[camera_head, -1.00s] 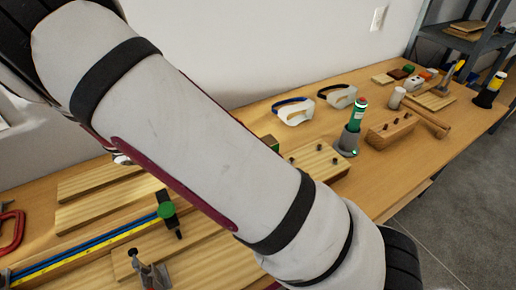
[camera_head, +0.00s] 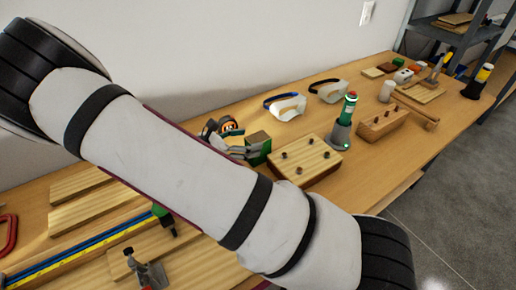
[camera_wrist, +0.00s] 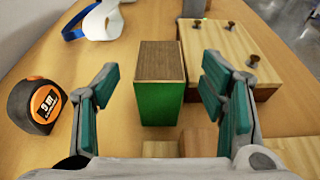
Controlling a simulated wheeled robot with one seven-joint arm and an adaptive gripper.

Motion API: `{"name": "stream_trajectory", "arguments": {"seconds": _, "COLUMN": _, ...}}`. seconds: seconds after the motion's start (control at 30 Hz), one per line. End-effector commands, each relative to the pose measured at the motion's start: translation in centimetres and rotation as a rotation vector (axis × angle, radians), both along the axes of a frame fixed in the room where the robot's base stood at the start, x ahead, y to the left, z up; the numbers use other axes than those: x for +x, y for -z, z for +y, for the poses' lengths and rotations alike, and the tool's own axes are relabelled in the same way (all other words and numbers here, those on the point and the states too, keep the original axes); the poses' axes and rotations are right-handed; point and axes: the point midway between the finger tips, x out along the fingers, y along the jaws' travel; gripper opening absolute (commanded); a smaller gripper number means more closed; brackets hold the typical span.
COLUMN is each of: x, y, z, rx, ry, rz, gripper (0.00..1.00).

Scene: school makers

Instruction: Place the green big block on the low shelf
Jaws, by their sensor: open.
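The green big block (camera_wrist: 159,101) stands upright on the workbench, with a green front and a brown wood-grain top. In the wrist view my gripper (camera_wrist: 168,95) is open, with one teal-padded finger left of the block and the other right of it. There is a gap on both sides. In the head view the block (camera_head: 257,138) is partly hidden by my gripper (camera_head: 245,152), beyond my arm. A grey metal shelf unit (camera_head: 440,36) stands at the far right. I cannot tell which level is the low shelf.
A tape measure (camera_wrist: 41,105) lies left of my gripper. A pegged wooden board (camera_wrist: 226,42) sits close right of the block. Goggles (camera_head: 287,106) and a green-topped tool in a grey holder (camera_head: 342,130) stand nearby. Grey floor (camera_head: 445,190) is open at right.

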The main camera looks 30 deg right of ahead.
Motion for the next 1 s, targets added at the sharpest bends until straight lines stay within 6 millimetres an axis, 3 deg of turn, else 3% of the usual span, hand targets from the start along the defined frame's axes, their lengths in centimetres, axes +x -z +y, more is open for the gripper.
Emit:
{"name": "stream_trajectory", "arguments": {"seconds": 0.3, "x": 0.0, "y": 1.1, "z": -4.1, "rx": -0.002, "ry": 0.003, "rz": 0.001, "gripper": 0.65}}
{"name": "stream_trajectory", "arguments": {"seconds": 0.6, "x": 0.1, "y": 1.3, "z": -4.4, "rx": -0.001, "ry": 0.000, "rz": 0.000, "gripper": 0.65}}
{"name": "stream_trajectory", "arguments": {"seconds": 0.83, "x": 0.1, "y": 1.3, "z": -4.4, "rx": -0.001, "ry": 0.001, "rz": 0.000, "gripper": 0.13}}
{"name": "stream_trajectory", "arguments": {"seconds": 1.0, "x": 0.1, "y": 1.2, "z": -4.4, "rx": -0.001, "ry": 0.001, "rz": -0.001, "gripper": 0.03}}
